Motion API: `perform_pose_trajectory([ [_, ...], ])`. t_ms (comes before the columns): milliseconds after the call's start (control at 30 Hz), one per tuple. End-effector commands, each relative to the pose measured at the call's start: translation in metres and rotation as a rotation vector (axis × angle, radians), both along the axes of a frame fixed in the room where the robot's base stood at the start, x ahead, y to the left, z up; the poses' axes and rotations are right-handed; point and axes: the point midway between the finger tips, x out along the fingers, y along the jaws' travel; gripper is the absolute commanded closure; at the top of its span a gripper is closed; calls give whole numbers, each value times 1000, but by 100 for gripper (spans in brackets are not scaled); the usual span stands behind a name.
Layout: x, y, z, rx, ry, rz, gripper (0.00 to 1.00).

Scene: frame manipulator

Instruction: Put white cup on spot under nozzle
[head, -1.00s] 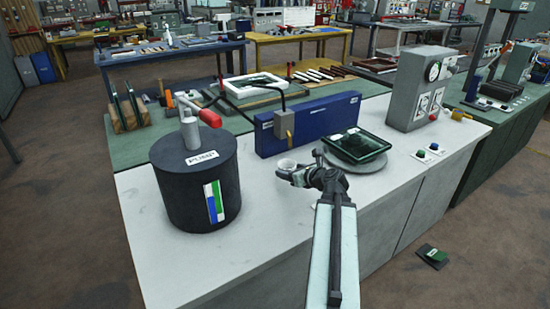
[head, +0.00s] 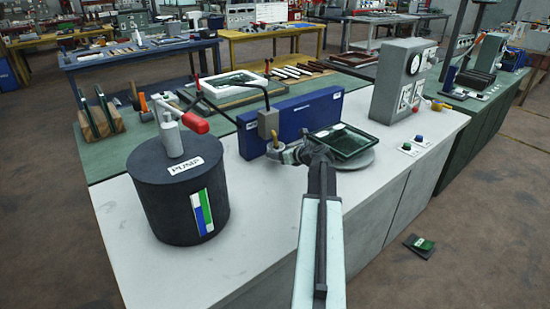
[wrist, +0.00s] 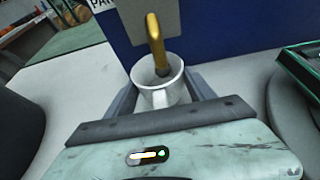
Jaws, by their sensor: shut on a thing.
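The white cup (wrist: 145,98) is upright between the fingers of my gripper (wrist: 165,92) in the wrist view, its handle toward me. My gripper is shut on it. The brass nozzle (wrist: 154,42) comes down from a grey block on the blue panel, and its dark tip shows over the cup's mouth. In the head view my gripper (head: 292,154) is close in front of the blue panel, and the nozzle (head: 275,139) shows just above it. The cup is mostly hidden there by my gripper. I cannot tell whether the cup's base touches the table, and no spot under it shows.
A dark pump drum (head: 178,195) with a red handle stands to the left. A round grey plate (head: 362,158) with a dark glass tray (head: 343,141) is close on the right. The blue panel (head: 315,115) stands behind. The white tabletop (head: 262,205) in front is clear.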

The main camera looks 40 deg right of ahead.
Motion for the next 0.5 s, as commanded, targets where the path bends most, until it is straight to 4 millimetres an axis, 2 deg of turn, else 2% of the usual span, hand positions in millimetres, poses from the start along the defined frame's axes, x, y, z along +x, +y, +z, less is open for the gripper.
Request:
perform_pose_trajectory([
  [133, 4, -14, -4, 0, 0, -2, 77],
  [200, 1, -13, -26, 0, 0, -4, 77],
  [300, 0, -13, -40, 0, 0, -5, 77],
  [500, 3, -9, -36, 0, 0, 0, 77],
])
